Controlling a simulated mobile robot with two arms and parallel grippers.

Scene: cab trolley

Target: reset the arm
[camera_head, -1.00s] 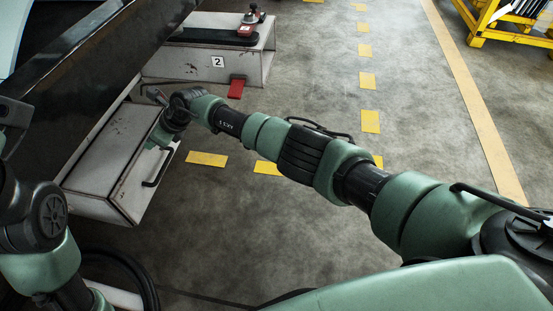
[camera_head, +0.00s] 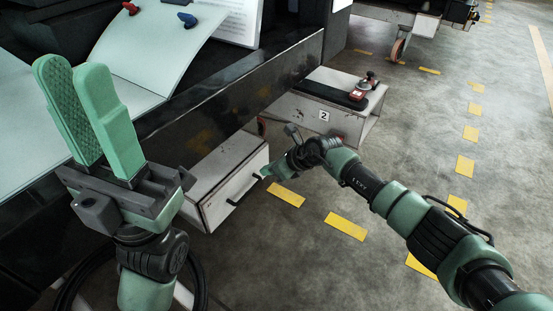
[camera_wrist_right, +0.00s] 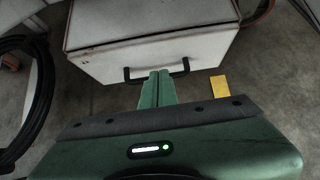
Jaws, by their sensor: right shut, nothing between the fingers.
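My right gripper (camera_head: 266,172) is shut and empty, close in front of the black handle (camera_head: 244,190) of a worn white drawer (camera_head: 226,178). In the right wrist view the shut green fingers (camera_wrist_right: 159,76) point at the middle of the handle (camera_wrist_right: 133,75) and overlap it in the picture. They do not grip it; whether they touch it I cannot tell. My right arm reaches in from the lower right. My left gripper (camera_head: 72,68) is raised at the left, pointing up, with its fingers slightly apart and nothing between them.
A white box marked 2 (camera_head: 311,116) lies beyond the drawer, with a red and black device (camera_head: 363,88) on top. A dark beam (camera_head: 200,112) runs above the drawer. A pale panel (camera_head: 155,50) holds red and blue items.

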